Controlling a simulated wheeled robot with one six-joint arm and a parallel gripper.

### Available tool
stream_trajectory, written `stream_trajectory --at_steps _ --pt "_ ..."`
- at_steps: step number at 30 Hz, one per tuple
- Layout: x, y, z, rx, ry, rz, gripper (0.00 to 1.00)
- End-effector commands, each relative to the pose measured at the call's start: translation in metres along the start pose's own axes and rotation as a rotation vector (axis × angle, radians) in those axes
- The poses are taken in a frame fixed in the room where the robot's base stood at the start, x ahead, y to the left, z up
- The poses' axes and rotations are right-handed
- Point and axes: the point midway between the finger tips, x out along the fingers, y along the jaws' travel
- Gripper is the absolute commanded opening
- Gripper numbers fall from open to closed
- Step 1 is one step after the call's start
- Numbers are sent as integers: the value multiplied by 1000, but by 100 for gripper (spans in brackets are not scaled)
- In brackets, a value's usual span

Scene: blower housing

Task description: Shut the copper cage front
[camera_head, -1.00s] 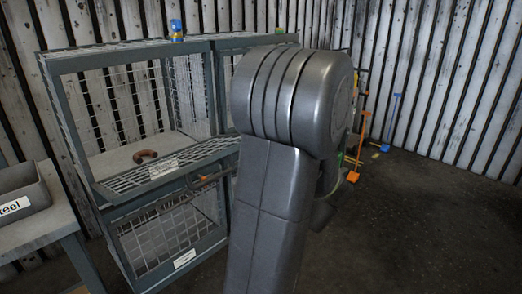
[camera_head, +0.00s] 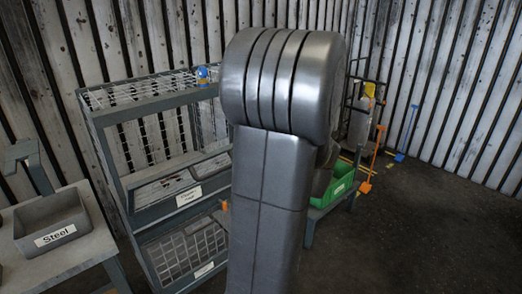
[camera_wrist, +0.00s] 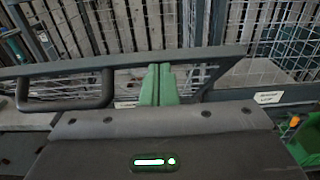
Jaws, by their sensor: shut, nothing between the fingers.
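The wire-mesh cage rack (camera_head: 98,120) stands left of my arm in the head view. A mesh panel (camera_head: 165,187) with a white label lies at mid height; the label is too small to read, and I cannot tell how far this front is tilted. In the wrist view a dark frame bar (camera_wrist: 205,57) with a loop handle (camera_wrist: 65,104) on its left crosses close to my gripper (camera_wrist: 158,84). The green fingers are shut and empty, right at the bar; contact is unclear. In the head view my arm hides the gripper.
A grey bin marked Steel (camera_head: 52,228) sits on a table at left. A green bin (camera_head: 338,184) stands right of my arm.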

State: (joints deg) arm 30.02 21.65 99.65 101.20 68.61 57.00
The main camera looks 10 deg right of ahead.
Motion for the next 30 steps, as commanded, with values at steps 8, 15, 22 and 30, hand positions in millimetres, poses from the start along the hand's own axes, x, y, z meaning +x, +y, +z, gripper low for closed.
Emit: stream_trajectory --at_steps 8,15,22,30 --pt "44 1 46 -1 -4 4 0" --pt "100 1 77 -1 -4 4 0" --pt "146 1 92 -1 -4 3 0" --pt "178 0 98 0 -3 1 0"
